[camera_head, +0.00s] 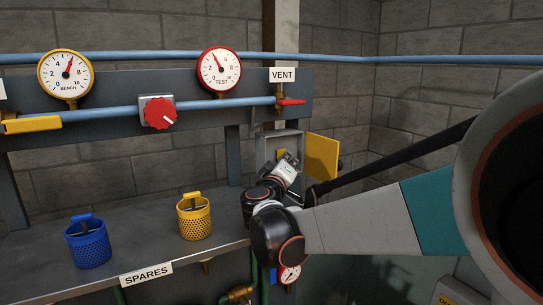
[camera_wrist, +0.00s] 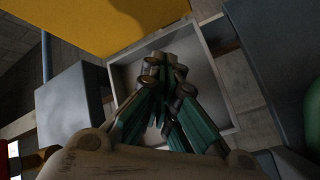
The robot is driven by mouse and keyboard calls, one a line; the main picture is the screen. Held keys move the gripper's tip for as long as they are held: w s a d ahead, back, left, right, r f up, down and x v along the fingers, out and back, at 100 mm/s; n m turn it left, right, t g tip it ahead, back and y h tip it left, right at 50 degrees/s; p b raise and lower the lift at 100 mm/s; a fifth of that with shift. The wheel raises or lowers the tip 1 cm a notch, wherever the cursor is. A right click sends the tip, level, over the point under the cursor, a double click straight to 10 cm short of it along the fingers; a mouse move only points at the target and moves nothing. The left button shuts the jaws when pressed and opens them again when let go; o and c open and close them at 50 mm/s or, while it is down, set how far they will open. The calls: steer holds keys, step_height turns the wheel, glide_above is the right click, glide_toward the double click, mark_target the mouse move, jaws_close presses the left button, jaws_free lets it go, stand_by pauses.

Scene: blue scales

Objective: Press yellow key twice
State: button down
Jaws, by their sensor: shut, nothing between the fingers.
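A grey open-fronted box (camera_head: 275,138) is on the wall, with its yellow door (camera_head: 322,156) swung open to the right. A small yellow patch (camera_head: 281,154) shows inside it, partly hidden by my wrist; I cannot tell whether it is the yellow key. In the wrist view the box's pale wall (camera_wrist: 222,75) surrounds my gripper (camera_wrist: 165,63), whose teal fingers are together and empty, reaching into the opening. The yellow door (camera_wrist: 100,20) fills the upper left there. No yellow key is distinguishable in the wrist view; my fingers hide part of the interior.
A blue basket (camera_head: 88,242) and a yellow basket (camera_head: 194,216) stand on the grey bench (camera_head: 140,215). Above are two gauges, a red knob (camera_head: 158,112) and a red vent lever (camera_head: 291,102) on blue pipes. A small gauge (camera_head: 290,274) is below my arm.

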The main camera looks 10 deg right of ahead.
steer(key=shift+w+a, duration=0.15)
steer(key=shift+w, duration=0.2)
stand_by(0.6)
steer(key=shift+s, duration=0.1)
steer(key=shift+s+d, duration=0.25)
steer(key=shift+s, duration=0.4)
steer(key=s, duration=0.1)
steer(key=s+d, duration=0.1)
steer(key=s, duration=0.3)
steer(key=shift+d, duration=0.3)
stand_by(0.3)
steer(key=shift+f, duration=0.1)
